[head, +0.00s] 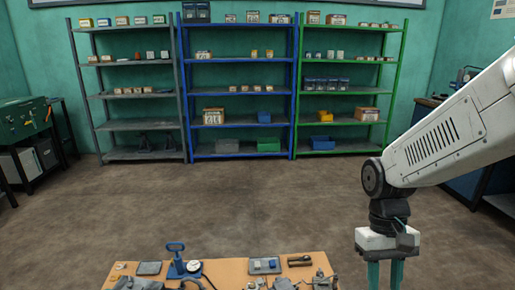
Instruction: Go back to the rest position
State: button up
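My arm comes in from the right edge, and my gripper (384,274) hangs down from it at the lower right, right of the wooden table (225,270). Its two teal fingers stand apart with a gap between them, and I see nothing in the visible part of the gap. The fingertips are cut off by the bottom edge of the picture.
Tools and parts, among them a blue-based device with a gauge (185,262) and a grey tray (264,265), lie on the table. Grey (139,124), blue (240,129) and green (343,122) shelves line the back wall. The floor between is clear.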

jog(key=s+d+r+t, duration=0.1)
jog(key=s+r+t, duration=0.4)
jog(key=s+r, duration=0.5)
notch_tip(320, 180, up, 2)
jog(key=shift+s+d+r+m+t, duration=0.1)
jog(key=shift+s+d+m+t, duration=0.15)
jog(key=shift+s+m+t, duration=0.1)
dwell(0.4)
